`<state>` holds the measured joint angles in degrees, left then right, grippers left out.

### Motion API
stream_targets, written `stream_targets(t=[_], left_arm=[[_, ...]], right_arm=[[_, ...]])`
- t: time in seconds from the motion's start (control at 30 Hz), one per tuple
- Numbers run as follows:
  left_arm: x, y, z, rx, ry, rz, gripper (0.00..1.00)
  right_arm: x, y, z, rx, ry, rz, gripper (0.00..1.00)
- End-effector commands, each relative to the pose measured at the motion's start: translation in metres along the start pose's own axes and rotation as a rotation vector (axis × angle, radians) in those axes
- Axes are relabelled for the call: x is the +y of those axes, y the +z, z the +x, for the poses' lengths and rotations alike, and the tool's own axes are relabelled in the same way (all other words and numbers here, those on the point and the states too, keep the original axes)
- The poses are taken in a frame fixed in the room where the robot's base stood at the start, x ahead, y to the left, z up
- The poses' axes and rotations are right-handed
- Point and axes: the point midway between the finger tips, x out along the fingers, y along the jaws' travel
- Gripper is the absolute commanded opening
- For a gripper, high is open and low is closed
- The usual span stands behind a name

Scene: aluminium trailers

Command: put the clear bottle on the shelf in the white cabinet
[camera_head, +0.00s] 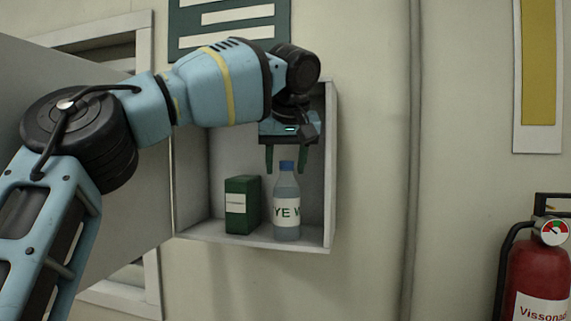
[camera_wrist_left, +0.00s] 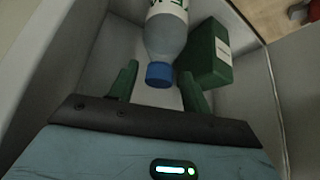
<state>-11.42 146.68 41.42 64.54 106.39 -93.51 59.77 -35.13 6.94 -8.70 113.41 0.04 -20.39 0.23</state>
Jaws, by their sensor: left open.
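The clear bottle (camera_head: 287,205) with a blue cap stands upright on the shelf of the white cabinet (camera_head: 331,170), at the right side of the cabinet's inside. It also shows in the left wrist view (camera_wrist_left: 165,38), its blue cap toward the gripper. My left gripper (camera_head: 286,165) is open just above the bottle, its two green fingers on either side of the cap. In the left wrist view the fingers (camera_wrist_left: 157,85) stand apart with a gap to the cap. My right gripper is not in view.
A dark green box (camera_head: 242,204) stands on the shelf just left of the bottle. The grey cabinet door (camera_head: 130,225) is open to the left. A red fire extinguisher (camera_head: 538,270) is at the far right. Bare wall lies right of the cabinet.

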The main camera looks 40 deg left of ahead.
Motion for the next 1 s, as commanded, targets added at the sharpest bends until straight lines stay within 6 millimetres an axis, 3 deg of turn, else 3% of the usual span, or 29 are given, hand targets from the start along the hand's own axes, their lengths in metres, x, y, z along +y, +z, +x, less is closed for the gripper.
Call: stream_targets(t=[0.47,0.8,1.0], left_arm=[[0.0,0.002,-0.051,0.0,0.004,0.001,0.48],[0.001,0.057,-0.08,0.001,-0.002,0.006,0.48],[0.001,0.085,-0.1,0.0,0.0,0.003,0.48]], right_arm=[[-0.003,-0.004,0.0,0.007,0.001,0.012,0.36],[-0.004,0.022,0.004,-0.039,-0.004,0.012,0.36],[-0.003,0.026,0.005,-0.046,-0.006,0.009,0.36]])
